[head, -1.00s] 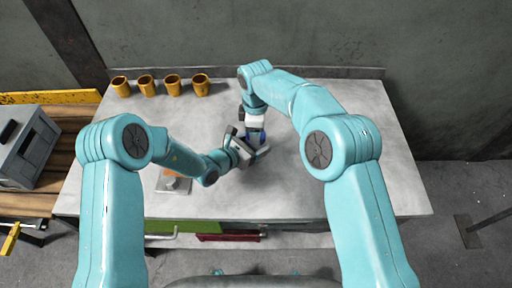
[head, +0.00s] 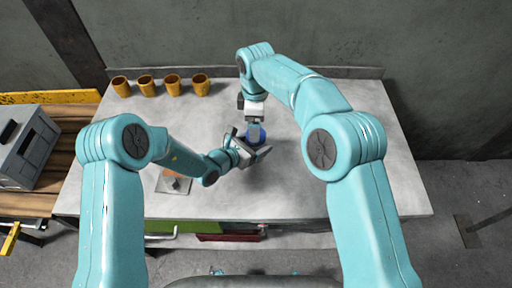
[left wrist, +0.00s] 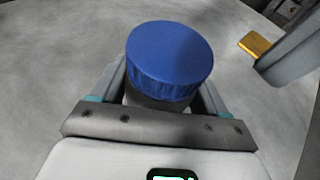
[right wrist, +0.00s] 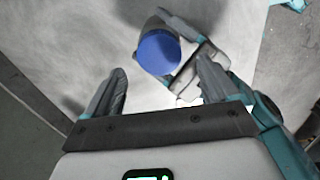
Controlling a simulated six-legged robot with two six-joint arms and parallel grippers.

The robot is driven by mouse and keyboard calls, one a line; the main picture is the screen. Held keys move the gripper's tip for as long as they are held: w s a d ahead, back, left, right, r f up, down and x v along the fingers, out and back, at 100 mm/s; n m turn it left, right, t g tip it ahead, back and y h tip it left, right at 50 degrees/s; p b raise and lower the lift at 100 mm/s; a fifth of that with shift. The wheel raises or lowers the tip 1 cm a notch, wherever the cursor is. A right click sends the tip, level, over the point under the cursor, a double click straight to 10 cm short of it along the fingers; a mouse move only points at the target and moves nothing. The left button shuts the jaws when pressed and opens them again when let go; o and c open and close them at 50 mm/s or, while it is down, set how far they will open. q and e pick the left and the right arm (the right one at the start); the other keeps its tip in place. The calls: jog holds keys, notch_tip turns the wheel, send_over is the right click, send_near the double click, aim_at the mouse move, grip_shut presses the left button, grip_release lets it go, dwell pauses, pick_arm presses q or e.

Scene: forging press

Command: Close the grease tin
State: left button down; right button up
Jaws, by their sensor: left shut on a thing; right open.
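The grease tin with its blue lid (left wrist: 170,55) stands between the fingers of my left gripper (head: 256,143), which is shut on the tin's body. The blue lid sits on top of the tin; it also shows in the right wrist view (right wrist: 158,52). Most of the tin's body is hidden by the left gripper. My right gripper (right wrist: 157,95) is open and empty, a short way from the lid.
Several yellow cups (head: 172,85) stand in a row at the back left of the metal table (head: 350,180). A small plate with a grey knob (head: 174,184) lies at the front left. A grey box (head: 25,148) is on the wooden bench at the left. The table's right side is clear.

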aim_at(256, 145)
jog(key=n, duration=0.2)
jog(key=shift+s+d+r+n, duration=0.1)
jog(key=shift+s+n, duration=0.05)
jog(key=shift+n, duration=0.25)
jog(key=n, duration=0.1)
jog(key=r+n, duration=0.1)
jog(key=n, duration=0.1)
jog(key=shift+d+n, duration=0.1)
jog(key=shift+n, duration=0.2)
jog(key=r+n, duration=0.1)
jog(key=n, duration=0.1)
jog(key=shift+r+n, duration=0.1)
jog(key=shift+n, duration=0.3)
jog(key=shift+r+n, duration=0.3)
jog(key=shift+r, duration=0.05)
jog(key=shift+w+r, duration=0.2)
jog(key=shift+r, duration=0.05)
jog(key=shift+a, duration=0.2)
jog(key=shift+f, duration=0.15)
jog(key=shift+f, duration=3.9)
